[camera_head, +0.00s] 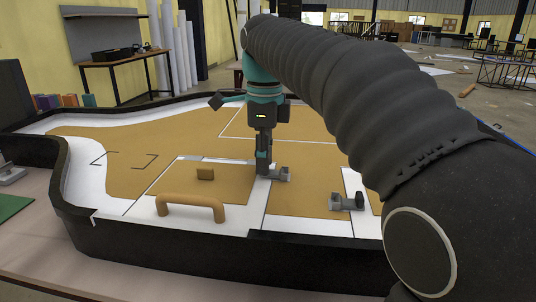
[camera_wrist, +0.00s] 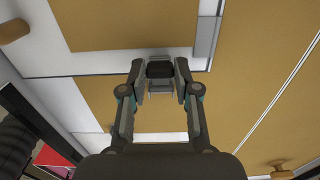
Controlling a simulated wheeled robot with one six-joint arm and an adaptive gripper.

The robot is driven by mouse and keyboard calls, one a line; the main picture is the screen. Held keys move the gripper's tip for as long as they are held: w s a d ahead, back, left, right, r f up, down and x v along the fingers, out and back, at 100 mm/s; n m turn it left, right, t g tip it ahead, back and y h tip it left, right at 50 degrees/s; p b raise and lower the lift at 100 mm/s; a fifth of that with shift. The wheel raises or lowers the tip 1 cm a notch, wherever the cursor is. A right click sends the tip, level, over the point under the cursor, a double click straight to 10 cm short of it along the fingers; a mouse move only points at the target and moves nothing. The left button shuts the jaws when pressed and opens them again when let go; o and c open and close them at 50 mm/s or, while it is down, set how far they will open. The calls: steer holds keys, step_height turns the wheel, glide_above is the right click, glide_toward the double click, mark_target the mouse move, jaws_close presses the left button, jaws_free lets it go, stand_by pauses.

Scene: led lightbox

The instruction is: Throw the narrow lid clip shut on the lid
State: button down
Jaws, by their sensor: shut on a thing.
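My gripper (camera_head: 264,168) points down over the lightbox, with its fingers shut on a small grey clip (camera_head: 280,174) at the right edge of the tan lid panel (camera_head: 225,187). In the wrist view my gripper (camera_wrist: 160,78) has its two fingers on either side of the dark end of the clip (camera_wrist: 160,89). The fingers hide part of the clip, so I cannot tell its exact angle. A second grey clip (camera_head: 345,203) lies farther right and nearer the front, apart from my gripper. I cannot tell which clip is narrower.
The black rim (camera_head: 190,257) of the lightbox stands raised around the panels. My arm covers much of the right side.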

steer(key=shift+a+f+h, duration=0.15)
steer(key=shift+f+h, duration=0.1)
steer(key=shift+h, duration=0.25)
steer(key=c, duration=0.8)
jaws_free()
steer(key=shift+c, duration=0.2)
steer(key=shift+r, duration=0.15)
step_height(320, 180, up, 7)
steer(key=shift+a+r, duration=0.15)
steer(key=shift+a, duration=0.1)
